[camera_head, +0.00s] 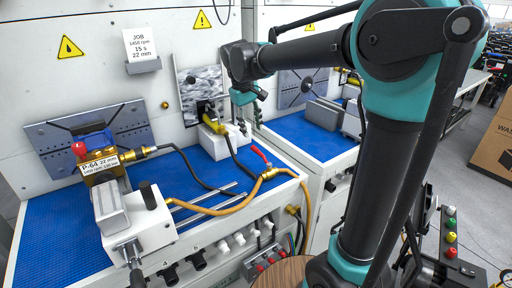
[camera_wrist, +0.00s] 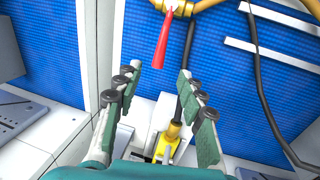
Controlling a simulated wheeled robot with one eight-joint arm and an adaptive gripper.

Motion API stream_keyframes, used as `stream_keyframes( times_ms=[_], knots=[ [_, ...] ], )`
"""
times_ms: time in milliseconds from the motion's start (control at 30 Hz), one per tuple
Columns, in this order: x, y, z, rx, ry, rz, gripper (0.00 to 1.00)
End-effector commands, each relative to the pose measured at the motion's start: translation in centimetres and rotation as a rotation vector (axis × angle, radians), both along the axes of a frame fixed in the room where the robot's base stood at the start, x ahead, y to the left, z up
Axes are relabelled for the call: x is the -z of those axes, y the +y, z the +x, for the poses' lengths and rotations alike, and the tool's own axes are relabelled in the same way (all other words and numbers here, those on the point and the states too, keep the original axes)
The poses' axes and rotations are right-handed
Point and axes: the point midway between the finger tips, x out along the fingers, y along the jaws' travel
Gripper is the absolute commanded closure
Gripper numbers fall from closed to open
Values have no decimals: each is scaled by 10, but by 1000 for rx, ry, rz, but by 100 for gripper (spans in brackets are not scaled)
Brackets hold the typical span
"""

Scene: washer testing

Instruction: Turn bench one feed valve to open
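The bench one feed valve has a red lever (camera_head: 261,155) on a brass body (camera_head: 270,173), at the right front of the blue bench. In the wrist view the red lever (camera_wrist: 163,42) points down the picture from the brass body (camera_wrist: 176,7), just beyond my fingertips. My gripper (camera_wrist: 158,75) is open, with its two green fingers apart and nothing between them. In the head view my gripper (camera_head: 246,98) hangs above and behind the lever, apart from it. Its fingers are small there.
A tan hose (camera_head: 215,211) runs from the valve to the left. A clamp with a labelled pump (camera_head: 101,170) stands on the left. A second blue bench (camera_head: 325,142) is to the right.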

Motion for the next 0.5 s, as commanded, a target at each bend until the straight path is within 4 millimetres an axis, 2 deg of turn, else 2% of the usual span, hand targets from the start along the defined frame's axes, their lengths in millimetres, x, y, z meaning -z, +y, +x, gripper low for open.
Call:
stream_keyframes(
  times_ms=[300, 500],
  knots=[
    [60, -10, 7, 2, 0, 0, 60],
    [83, -14, 10, 1, -1, 1, 60]
  ],
)
